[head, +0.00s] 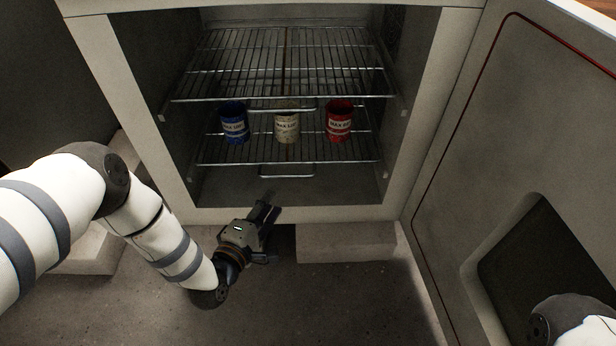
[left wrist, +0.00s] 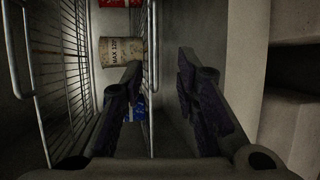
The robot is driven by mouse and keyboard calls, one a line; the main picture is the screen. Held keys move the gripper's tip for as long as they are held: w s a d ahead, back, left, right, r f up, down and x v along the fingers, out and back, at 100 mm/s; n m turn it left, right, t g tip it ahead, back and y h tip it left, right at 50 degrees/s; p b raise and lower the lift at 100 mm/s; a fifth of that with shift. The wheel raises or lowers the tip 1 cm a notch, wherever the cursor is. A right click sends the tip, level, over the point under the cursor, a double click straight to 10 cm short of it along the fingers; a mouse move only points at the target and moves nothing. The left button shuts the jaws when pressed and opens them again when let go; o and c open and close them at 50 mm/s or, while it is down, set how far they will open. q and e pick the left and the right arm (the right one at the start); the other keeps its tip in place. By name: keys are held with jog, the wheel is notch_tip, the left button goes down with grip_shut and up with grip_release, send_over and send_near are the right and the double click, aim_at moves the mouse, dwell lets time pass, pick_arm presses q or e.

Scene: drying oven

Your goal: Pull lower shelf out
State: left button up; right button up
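The lower shelf (head: 215,158) is a wire rack inside the open oven, with a handle loop (head: 287,174) at its front. A blue can (head: 234,123), a cream can (head: 287,122) and a red can (head: 339,121) stand on it. My left gripper (head: 270,230) is open and empty, low in front of the oven's bottom edge, below and apart from the handle. In the left wrist view, its fingers (left wrist: 159,75) are spread, and shelf wires (left wrist: 152,60) show between them. One finger partly hides the cream can (left wrist: 120,52) and the blue can (left wrist: 137,108). My right gripper is out of view.
The upper shelf (head: 285,65) is empty, above the cans. The oven door (head: 480,130) stands open at the right. The oven frame (head: 300,213) runs below the opening. A pale block (head: 345,245) lies in front at floor level.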

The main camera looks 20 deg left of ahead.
aim_at(287, 177)
pick_arm(q)
jog(key=b+x, duration=0.1)
jog(key=x, duration=0.2)
jog(key=b+x, duration=0.2)
jog(key=x, duration=0.2)
jog(key=b+x, duration=0.1)
jog(key=x, duration=0.3)
jog(key=shift+w+r, duration=0.25)
jog(key=shift+w, duration=0.05)
jog(key=shift+r, duration=0.1)
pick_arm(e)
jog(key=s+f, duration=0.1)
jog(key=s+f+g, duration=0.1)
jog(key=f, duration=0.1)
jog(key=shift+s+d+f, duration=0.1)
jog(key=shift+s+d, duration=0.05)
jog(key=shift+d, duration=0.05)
pick_arm(q)
jog(key=shift+c, duration=0.5)
grip_shut()
